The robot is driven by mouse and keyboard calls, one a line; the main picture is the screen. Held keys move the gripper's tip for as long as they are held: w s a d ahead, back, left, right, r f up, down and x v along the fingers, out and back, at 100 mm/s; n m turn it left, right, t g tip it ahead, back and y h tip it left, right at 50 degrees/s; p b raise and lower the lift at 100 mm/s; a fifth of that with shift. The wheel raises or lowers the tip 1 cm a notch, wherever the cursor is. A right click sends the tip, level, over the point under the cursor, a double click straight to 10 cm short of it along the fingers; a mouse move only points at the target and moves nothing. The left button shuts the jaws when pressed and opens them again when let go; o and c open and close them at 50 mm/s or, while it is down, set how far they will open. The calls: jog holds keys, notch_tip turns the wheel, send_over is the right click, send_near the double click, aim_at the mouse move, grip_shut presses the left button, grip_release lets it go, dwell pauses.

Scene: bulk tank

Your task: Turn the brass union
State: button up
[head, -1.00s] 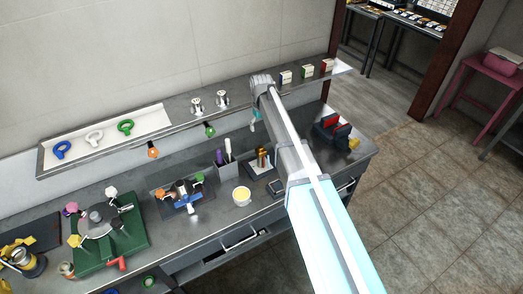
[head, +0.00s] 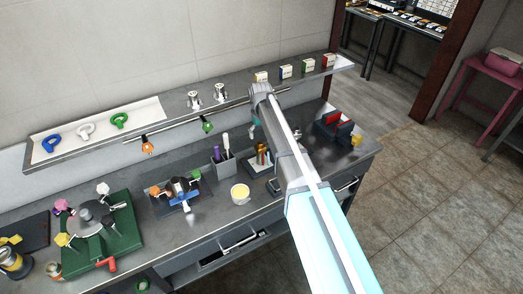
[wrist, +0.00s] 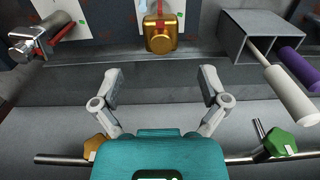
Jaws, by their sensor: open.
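The brass union (wrist: 162,35) is a gold, blocky fitting with a red line, mounted on a white-faced panel at the top middle of the wrist view. In the head view it appears to be the brass-coloured piece (head: 262,153) on the bench beside my arm. My gripper (wrist: 160,84) shows in the wrist view with its two fingers spread apart and nothing between them. The union lies beyond the fingertips, roughly centred between them, and is not touched. In the head view my arm hides the gripper's fingers.
A grey holder (wrist: 245,38) with white and purple handles stands right of the union. A silver fitting (wrist: 42,38) is to the left. A rail (wrist: 60,159) with orange and green pieces runs close to my gripper. A shelf (head: 180,110) runs along the wall.

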aim_at(260, 143)
jog(key=shift+f+b, duration=3.25)
jog(key=shift+f, duration=0.3)
